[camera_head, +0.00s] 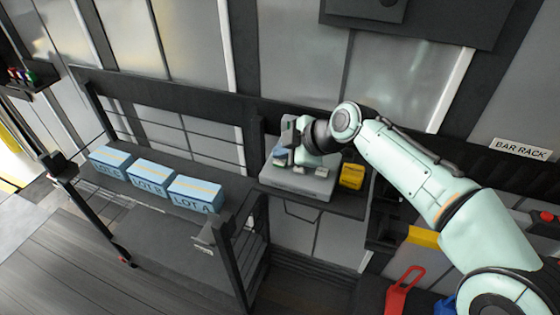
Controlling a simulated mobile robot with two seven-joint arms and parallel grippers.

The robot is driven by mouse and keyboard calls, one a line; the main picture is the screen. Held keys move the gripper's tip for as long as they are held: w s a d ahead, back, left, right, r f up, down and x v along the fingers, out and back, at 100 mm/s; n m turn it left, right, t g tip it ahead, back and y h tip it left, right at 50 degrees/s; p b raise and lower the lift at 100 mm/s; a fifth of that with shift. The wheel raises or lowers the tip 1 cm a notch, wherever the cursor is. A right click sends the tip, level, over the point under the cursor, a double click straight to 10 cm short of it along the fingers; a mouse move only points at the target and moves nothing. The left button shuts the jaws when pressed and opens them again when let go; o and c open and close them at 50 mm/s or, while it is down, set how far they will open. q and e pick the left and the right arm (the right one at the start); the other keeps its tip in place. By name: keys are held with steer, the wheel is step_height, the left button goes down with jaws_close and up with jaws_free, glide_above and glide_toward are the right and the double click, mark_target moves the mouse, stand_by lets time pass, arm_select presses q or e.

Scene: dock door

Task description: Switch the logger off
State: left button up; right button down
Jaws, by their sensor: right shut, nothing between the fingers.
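My right arm reaches in from the right. My right gripper (283,157) is at the small shelf, over a grey box-like unit (300,183) that may be the logger. The gripper is shut with nothing held. A teal and dark piece (287,128) stands behind the gripper on the unit. The wrist hides much of the unit's top, so I cannot see a switch, or tell whether the fingertips touch anything. My left gripper is not in view.
A yellow box (352,176) stands just right of the unit. Blue boxes marked LOT C (110,160), LOT B (151,177) and LOT A (195,194) sit on the cart at left. A red-handled item (403,290) is at lower right, below the BAR RACK sign (522,149).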

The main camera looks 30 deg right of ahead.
mark_target(283, 163)
steer(key=shift+f+b, duration=0.5)
steer(key=shift+b, duration=0.05)
stand_by(0.7)
steer(key=shift+r, duration=0.1)
stand_by(0.3)
steer(key=shift+r+p, duration=0.7)
steer(key=shift+r, duration=0.15)
step_height(283, 163, up, 5)
steer(key=p, duration=0.4)
stand_by(0.7)
